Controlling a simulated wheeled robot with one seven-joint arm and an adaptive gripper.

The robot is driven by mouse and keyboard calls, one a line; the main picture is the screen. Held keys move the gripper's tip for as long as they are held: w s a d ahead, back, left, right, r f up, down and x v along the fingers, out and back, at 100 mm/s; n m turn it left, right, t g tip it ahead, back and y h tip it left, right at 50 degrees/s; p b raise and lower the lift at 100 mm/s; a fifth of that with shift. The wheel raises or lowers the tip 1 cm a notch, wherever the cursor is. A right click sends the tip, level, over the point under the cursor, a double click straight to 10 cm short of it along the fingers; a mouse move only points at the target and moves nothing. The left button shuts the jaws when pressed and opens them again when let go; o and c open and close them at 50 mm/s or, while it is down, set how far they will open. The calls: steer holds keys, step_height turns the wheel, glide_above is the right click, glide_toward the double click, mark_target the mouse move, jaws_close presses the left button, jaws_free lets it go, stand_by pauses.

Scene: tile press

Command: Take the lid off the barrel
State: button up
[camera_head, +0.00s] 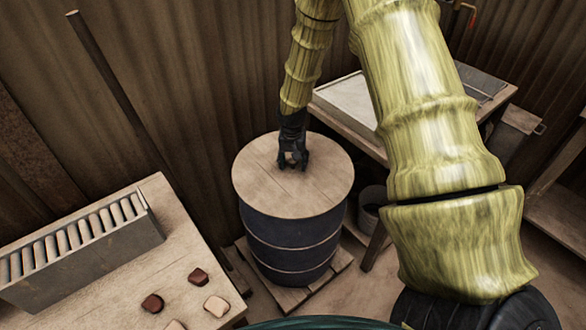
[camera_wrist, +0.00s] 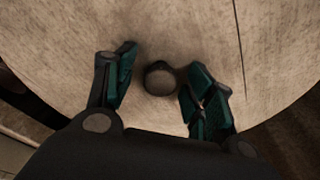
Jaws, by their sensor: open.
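The round wooden lid (camera_head: 262,190) lies flat on top of the dark blue barrel (camera_head: 290,236). My gripper (camera_head: 292,164) points down over the middle of the lid. In the wrist view my gripper (camera_wrist: 160,88) is open, with one finger on each side of a small round dark knob (camera_wrist: 160,78) on the lid (camera_wrist: 70,50). The fingers look apart from the knob. How high the fingertips are above the lid is hard to tell. In the head view the gripper hides the knob.
The barrel stands on a wooden pallet (camera_head: 341,263). A wooden table (camera_head: 120,262) at the left bears a rack (camera_head: 82,245) and several small tiles. At the right are a workbench (camera_head: 345,125) and a grey bucket (camera_head: 371,197). A corrugated wall (camera_head: 180,70) rises behind the barrel.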

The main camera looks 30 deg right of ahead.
jaws_close()
steer(key=shift+r, duration=0.15)
stand_by(0.4)
